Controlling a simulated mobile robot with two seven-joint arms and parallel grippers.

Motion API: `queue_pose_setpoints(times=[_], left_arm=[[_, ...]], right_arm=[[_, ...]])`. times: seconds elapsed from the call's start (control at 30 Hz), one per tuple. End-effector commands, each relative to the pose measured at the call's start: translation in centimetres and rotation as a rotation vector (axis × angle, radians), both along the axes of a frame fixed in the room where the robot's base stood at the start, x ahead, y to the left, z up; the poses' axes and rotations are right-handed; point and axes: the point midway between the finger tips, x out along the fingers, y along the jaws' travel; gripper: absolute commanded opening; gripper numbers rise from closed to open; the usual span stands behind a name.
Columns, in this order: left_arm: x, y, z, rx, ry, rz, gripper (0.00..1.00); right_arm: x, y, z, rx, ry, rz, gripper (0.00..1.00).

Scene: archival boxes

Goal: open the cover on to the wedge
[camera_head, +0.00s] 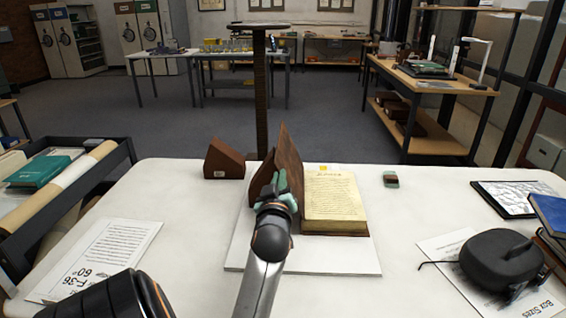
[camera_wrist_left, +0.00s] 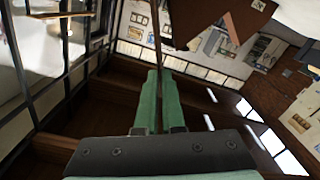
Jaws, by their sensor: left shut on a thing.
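The open book (camera_head: 336,195) lies on a white board, its text page facing up. Its brown cover (camera_head: 290,155) stands nearly upright along the book's left side. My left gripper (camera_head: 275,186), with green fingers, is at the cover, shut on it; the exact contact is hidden. In the left wrist view the fingers (camera_wrist_left: 158,95) are close together, with a thin brown edge running up from them. A brown wedge (camera_head: 224,160) with a small white label stands left of the cover, apart from it. Another brown shape beside the gripper is partly hidden. My right gripper is not in view.
The white board (camera_head: 325,257) lies on the white table. A black case (camera_head: 498,262), a tablet (camera_head: 515,198) and blue books (camera_head: 552,215) are far right.

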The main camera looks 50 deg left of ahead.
Motion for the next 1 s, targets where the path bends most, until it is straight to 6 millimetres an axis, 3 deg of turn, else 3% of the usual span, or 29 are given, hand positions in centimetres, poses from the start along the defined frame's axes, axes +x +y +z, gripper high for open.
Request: queue_pose_setpoints(times=[0.4,0.43,0.67,1.0], left_arm=[[-0.01,0.01,-0.12,-0.006,-0.003,-0.001,0.00],[0.00,0.00,-0.12,-0.006,-0.003,-0.001,0.09],[-0.01,0.01,-0.10,-0.005,-0.003,-0.001,0.35],[0.00,0.02,-0.05,-0.004,-0.003,0.000,0.36]], right_arm=[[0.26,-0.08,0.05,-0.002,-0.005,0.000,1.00],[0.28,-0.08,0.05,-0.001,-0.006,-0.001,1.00],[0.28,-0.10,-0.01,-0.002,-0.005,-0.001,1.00],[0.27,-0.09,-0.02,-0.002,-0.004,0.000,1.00]])
